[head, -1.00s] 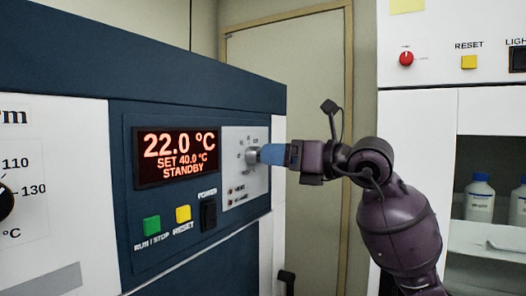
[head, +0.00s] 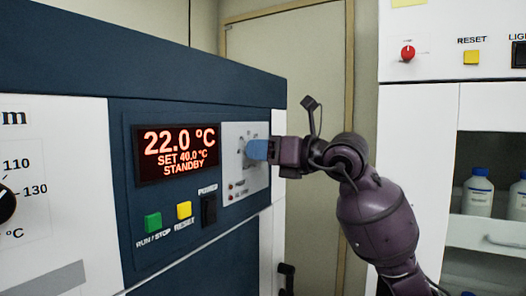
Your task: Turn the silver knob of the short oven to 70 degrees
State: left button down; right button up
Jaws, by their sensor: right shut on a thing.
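The short oven's blue panel (head: 120,215) faces me at the left and middle. Its display (head: 176,152) reads 22.0 °C, SET 40.0 °C, STANDBY. The silver knob (head: 243,149) sits on a light dial plate (head: 236,188) right of the display, and only a sliver of it shows. My right gripper (head: 252,150) comes in from the right with blue fingertips at the knob. It is shut on the knob and hides most of it. My left gripper is not in view.
Below the display are a green RUN/STOP button (head: 153,222), a yellow RESET button (head: 184,210) and a black POWER switch (head: 209,210). A white cabinet with a red knob (head: 407,53) and shelved bottles (head: 478,192) stands at the right.

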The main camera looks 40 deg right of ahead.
jog(key=shift+m, duration=0.3)
jog(key=shift+c, duration=0.2)
jog(key=m+p, duration=0.2)
jog(key=m, duration=1)
jog(key=shift+m, duration=0.3)
dwell(0.4)
jog(key=o, duration=0.9)
jog(key=shift+s, duration=0.15)
jog(key=b+v, duration=0.2)
jog(key=v, duration=0.8)
jog(key=shift+s+d, duration=0.1)
jog(key=shift+s, duration=0.2)
